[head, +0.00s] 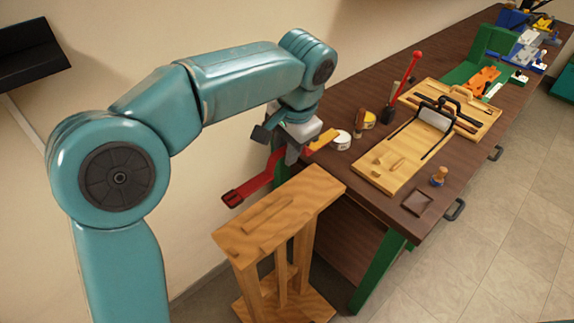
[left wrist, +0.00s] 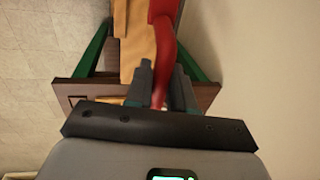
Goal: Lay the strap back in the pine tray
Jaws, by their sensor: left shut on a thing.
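In the left wrist view the red strap (left wrist: 164,35) runs up from between the grey fingers (left wrist: 162,90). A pale wooden tray (head: 372,177), which looks like the pine tray, lies on the dark bench to the right of the gripper. Small pieces lie in it, and a black-framed tool rests across its far part. My right gripper is not in view.
The wooden stand (head: 250,233) has a ridged top. On the bench (head: 480,65) are a white tin (head: 340,140), a red-handled tool (head: 410,68), a second wooden board (head: 480,112), a small knobbed tool (head: 438,177) and a dark square (head: 417,202). A wall rises behind.

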